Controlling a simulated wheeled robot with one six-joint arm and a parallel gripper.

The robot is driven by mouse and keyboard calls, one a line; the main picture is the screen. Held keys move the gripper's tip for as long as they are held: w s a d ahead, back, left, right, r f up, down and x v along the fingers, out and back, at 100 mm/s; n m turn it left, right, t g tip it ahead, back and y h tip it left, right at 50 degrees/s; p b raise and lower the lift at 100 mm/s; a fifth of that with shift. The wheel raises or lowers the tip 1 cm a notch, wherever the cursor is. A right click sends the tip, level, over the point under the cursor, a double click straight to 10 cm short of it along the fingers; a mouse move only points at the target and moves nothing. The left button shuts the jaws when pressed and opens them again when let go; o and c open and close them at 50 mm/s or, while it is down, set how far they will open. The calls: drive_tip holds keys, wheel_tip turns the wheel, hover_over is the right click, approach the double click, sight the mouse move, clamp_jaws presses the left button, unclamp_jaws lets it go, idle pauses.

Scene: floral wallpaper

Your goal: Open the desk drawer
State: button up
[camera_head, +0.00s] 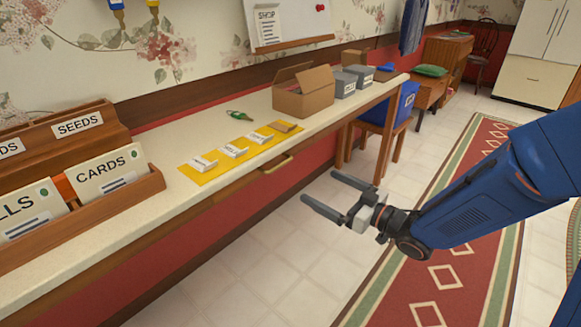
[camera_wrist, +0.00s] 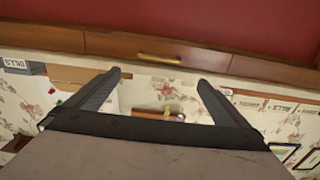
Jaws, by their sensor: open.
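The desk (camera_head: 225,128) has a cream top and a wooden front along the wall. Its drawer (camera_head: 232,191) looks shut, with the front flush with the desk edge. A brass bar handle (camera_head: 278,164) is on the drawer front. My gripper (camera_head: 320,187) is open and empty, in the air to the right of the handle and apart from it. In the wrist view, which looks upside down, the handle (camera_wrist: 160,59) lies just beyond the gap between the open fingers (camera_wrist: 159,78), near the middle of the drawer front (camera_wrist: 115,45).
An open cardboard box (camera_head: 304,98), grey boxes (camera_head: 356,75), yellow envelopes (camera_head: 240,150) and a wooden card rack (camera_head: 110,192) stand on the desk. A chair with blue cloth (camera_head: 402,105) is beside the desk's far end. Tiled floor (camera_head: 240,265) in front is clear.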

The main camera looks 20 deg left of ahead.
sight(280, 165)
drive_tip(key=x, duration=1.7)
drive_tip(key=shift+w+a, duration=0.1)
